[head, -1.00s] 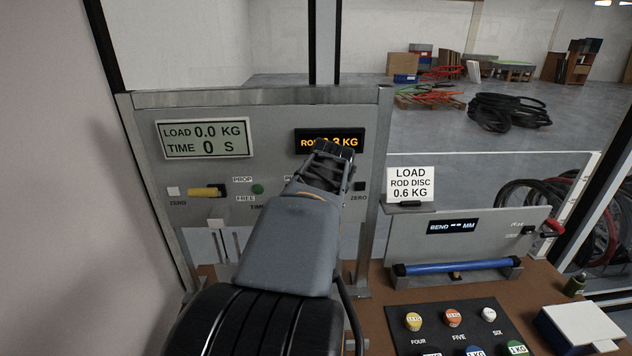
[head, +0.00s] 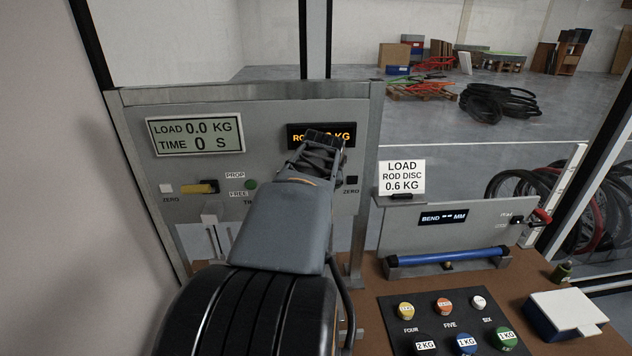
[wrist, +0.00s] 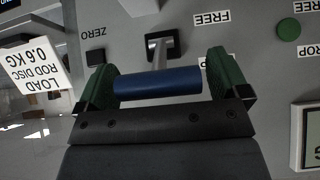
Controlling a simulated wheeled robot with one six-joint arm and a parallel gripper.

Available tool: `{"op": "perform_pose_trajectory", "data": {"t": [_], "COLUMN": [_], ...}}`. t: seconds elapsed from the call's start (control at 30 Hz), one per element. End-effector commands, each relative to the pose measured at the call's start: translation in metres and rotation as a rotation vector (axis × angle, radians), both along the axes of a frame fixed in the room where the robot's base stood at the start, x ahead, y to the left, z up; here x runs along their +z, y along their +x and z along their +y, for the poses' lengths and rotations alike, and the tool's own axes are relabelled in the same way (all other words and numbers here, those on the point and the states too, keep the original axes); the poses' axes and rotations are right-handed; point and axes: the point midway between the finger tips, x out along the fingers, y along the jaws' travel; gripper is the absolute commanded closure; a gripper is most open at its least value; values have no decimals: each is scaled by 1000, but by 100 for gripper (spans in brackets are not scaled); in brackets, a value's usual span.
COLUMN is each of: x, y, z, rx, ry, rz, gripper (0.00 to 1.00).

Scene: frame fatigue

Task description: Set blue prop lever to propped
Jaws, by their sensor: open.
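The blue prop lever shows in the wrist view as a blue cylindrical handle (wrist: 157,83) on a short metal stem from a dark square slot in the grey panel. My gripper (wrist: 165,80) is open, with one green finger pad at each end of the handle. The handle lies between the pads, close to both; I cannot tell if they touch it. The wrist view is upside down, with FREE and PROP labels beside the slot. In the head view my gripper (head: 320,148) is at the panel, and my arm hides the blue lever.
A yellow lever (head: 199,187) and a green button (head: 251,184) are on the panel left of my arm. A load display (head: 196,135) reads 0.0 KG. On the bench to the right are a blue rod (head: 447,256) on a stand and several weights on a black board (head: 390,310).

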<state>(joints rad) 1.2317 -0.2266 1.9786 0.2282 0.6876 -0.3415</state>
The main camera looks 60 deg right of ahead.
Motion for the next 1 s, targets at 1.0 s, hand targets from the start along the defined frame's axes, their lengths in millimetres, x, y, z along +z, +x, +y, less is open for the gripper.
{"op": "perform_pose_trajectory", "data": {"t": [1.0], "x": [97], "y": [-46], "z": [73], "rx": [-1], "ry": [-2], "rz": [-1], "gripper": [6]}}
